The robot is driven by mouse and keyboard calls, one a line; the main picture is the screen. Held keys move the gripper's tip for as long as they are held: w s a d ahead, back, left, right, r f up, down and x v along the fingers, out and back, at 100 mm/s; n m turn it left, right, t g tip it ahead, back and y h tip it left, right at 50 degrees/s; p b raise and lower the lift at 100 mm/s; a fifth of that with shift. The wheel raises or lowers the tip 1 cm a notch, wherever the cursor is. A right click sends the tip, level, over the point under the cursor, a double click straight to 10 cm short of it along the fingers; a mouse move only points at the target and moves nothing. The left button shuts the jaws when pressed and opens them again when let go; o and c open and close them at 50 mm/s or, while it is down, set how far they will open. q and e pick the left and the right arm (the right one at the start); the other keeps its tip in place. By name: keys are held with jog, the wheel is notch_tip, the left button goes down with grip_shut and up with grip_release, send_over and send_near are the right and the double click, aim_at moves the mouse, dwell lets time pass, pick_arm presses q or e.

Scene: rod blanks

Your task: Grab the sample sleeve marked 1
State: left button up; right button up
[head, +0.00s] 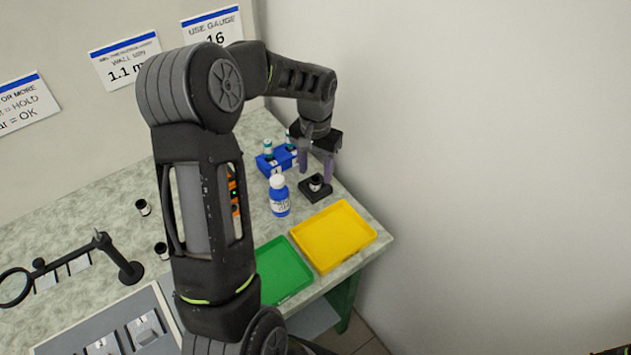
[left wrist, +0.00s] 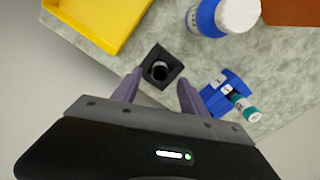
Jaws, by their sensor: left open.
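A small dark sleeve (head: 316,183) with a pale label stands in a black square block (head: 304,192) near the bench's right edge. In the left wrist view the sleeve (left wrist: 159,71) shows from above as a dark ring in the block (left wrist: 151,59). I cannot read its mark. My left gripper (head: 315,172) points down above the block, its fingers apart and empty. In the left wrist view its fingertips (left wrist: 159,80) lie on either side of the sleeve, slightly nearer the camera. Two similar dark sleeves, one farther back (head: 142,207) and one nearer (head: 161,250), stand on the bench; their marks are unreadable.
A blue rack (head: 265,166) with teal-capped vials stands just behind the block. A blue bottle (head: 279,204) with a white cap stands left of it. A yellow tray (head: 372,237) and a green tray (head: 307,285) lie in front. A magnifier stand (head: 130,272) is at left.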

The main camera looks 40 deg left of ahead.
aim_at(315, 184)
pick_arm(q)
jog(key=shift+f, duration=1.25)
jog(key=shift+c, duration=0.2)
grip_shut()
